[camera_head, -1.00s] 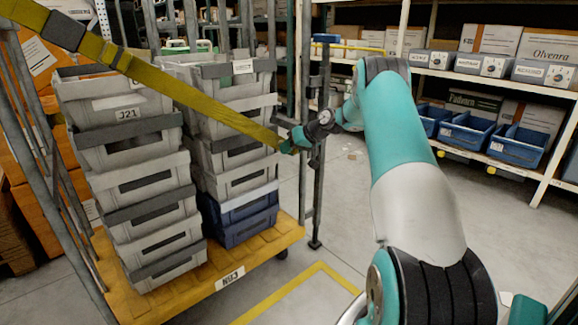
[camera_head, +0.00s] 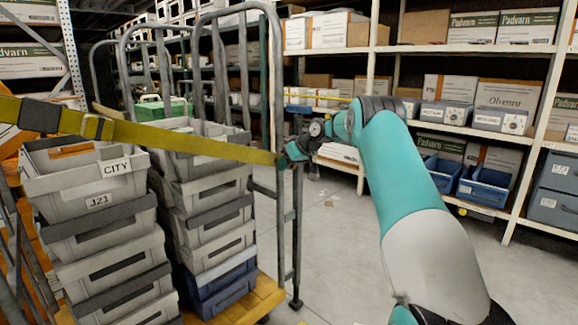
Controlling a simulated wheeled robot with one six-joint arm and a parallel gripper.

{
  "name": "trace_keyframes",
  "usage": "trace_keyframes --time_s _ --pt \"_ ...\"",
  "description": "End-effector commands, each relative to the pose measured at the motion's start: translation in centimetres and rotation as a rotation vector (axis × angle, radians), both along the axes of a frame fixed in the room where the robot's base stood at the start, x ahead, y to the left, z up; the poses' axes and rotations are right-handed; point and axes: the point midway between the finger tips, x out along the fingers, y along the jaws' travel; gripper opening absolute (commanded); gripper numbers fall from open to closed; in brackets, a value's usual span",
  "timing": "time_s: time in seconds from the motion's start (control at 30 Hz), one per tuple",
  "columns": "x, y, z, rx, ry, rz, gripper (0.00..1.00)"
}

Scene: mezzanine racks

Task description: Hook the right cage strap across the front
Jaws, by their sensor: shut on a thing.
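The yellow-olive strap (camera_head: 190,141) runs from the left edge of the head view across the front of the cage, above the tote stacks. It has a dark buckle (camera_head: 40,115) and a metal slider near its left end. My gripper (camera_head: 285,158) is shut on the strap's right end, close to the cage's right post (camera_head: 279,200). Whether the strap end touches the post or a hook there cannot be told; the gripper hides it. The grey cage frame (camera_head: 272,60) stands behind and beside the totes.
Stacked grey totes (camera_head: 100,225) and a blue tote (camera_head: 222,290) stand on the yellow cart deck (camera_head: 245,308). Shelving (camera_head: 372,90) with boxes and blue bins (camera_head: 480,188) lies to the right and behind.

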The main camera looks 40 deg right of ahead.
Motion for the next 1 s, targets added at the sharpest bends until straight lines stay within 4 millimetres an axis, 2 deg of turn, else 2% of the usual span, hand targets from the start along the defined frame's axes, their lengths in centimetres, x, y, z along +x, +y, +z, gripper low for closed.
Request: trace_keyframes --time_s 0.03,0.23,0.27,0.33,0.37,0.7,0.87,1.0 --pt "0.1 -0.7 1.4 -0.019 -0.026 -0.012 0.0" --pt "0.1 -0.9 1.6 -0.021 -0.031 -0.015 0.0" --pt "0.1 -0.9 1.6 -0.021 -0.031 -0.015 0.35" --pt "0.1 -0.9 1.6 -0.02 -0.03 -0.014 0.52" --pt "0.1 -0.8 1.5 -0.02 -0.028 -0.013 0.54" --pt "-0.1 -0.4 1.4 -0.013 -0.021 -0.006 0.54" --pt "-1.9 -0.9 3.2 -0.015 -0.022 -0.007 0.54" --pt "-4.3 -1.5 5.7 -0.015 -0.024 -0.01 0.54"
